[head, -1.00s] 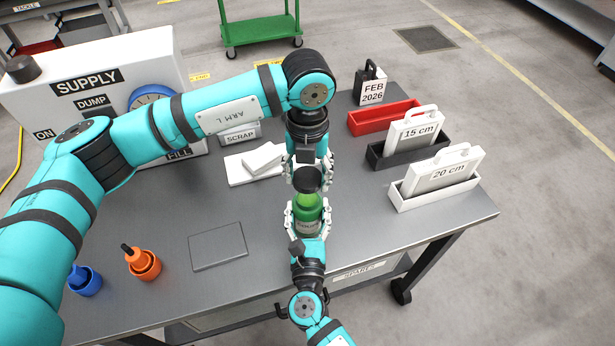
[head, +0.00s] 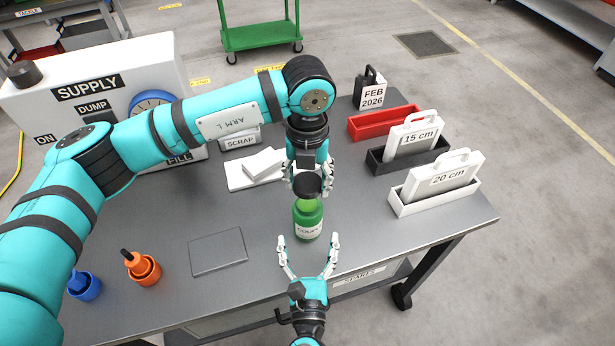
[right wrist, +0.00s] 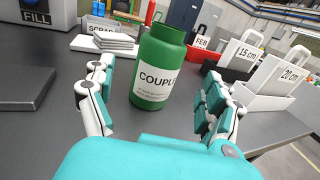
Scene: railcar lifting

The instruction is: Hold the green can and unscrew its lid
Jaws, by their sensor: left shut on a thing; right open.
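The green can (head: 308,222), with a white label, stands upright on the grey table. It also shows in the right wrist view (right wrist: 160,65), where no lid sits on its top. The black lid (head: 307,187) is above the can's mouth, and light green shows between them. My left gripper (head: 307,178) is shut on the lid from the far side. My right gripper (head: 308,240) is open on the near side of the can, its fingers spread and clear of it. The right wrist view shows its fingers (right wrist: 160,100) either side of the can.
Red (head: 384,122), black (head: 408,155) and white (head: 436,200) bins stand at the right. White plates (head: 255,168) lie behind the can to the left. A flat grey plate (head: 217,252) and orange (head: 145,270) and blue (head: 84,287) pots stand left. The supply box (head: 100,100) is behind.

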